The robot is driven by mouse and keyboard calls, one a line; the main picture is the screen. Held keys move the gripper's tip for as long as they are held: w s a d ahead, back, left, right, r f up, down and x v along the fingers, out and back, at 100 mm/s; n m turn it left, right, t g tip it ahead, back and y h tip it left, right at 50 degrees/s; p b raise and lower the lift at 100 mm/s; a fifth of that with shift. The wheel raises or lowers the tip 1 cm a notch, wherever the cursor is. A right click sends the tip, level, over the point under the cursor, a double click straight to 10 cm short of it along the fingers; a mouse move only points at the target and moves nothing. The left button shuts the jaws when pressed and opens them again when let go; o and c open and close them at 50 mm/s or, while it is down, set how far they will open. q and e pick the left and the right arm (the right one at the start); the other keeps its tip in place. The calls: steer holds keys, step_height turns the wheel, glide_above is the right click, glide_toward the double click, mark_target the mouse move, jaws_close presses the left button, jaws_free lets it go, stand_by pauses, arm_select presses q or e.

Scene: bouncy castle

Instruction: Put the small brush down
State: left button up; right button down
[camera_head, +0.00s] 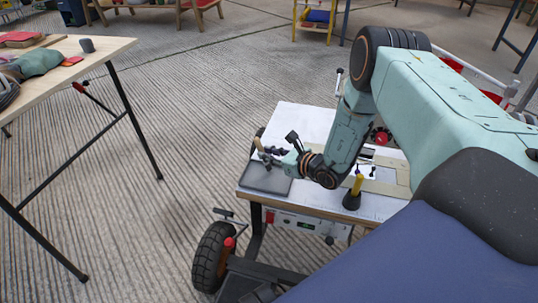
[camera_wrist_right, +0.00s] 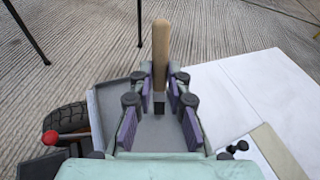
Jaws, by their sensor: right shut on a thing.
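My right gripper (camera_head: 268,156) is shut on the small brush (camera_head: 258,145), over the left end of the cart top. In the right wrist view the brush's wooden handle (camera_wrist_right: 160,50) stands up between the purple-padded fingers of the gripper (camera_wrist_right: 160,82). Its lower end is dark; the bristles cannot be made out. A grey tray (camera_head: 265,182) lies on the cart's near left corner, below the gripper; it also shows in the right wrist view (camera_wrist_right: 112,96). Whether the brush touches the tray cannot be told. My left gripper is not in view.
The white cart top (camera_head: 305,122) extends right of the gripper. A yellow-handled tool (camera_head: 358,184) stands in a black holder (camera_head: 351,201) near its front edge. A wooden table (camera_head: 104,50) with several items stands at left, across open ribbed floor (camera_head: 190,110). The cart has a black wheel (camera_head: 212,257).

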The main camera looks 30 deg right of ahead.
steer(key=shift+f, duration=0.1)
steer(key=c, duration=1.7)
jaws_free()
steer(key=shift+f, duration=0.1)
steer(key=shift+c, duration=0.2)
steer(key=o, duration=0.4)
steer(key=shift+o, duration=0.2)
steer(key=shift+s+d+r, duration=0.15)
steer(key=shift+s+r, duration=0.1)
steer(key=shift+r, duration=0.05)
steer(key=p+v, duration=0.5)
steer(key=v, duration=0.6)
steer(key=shift+s, duration=0.25)
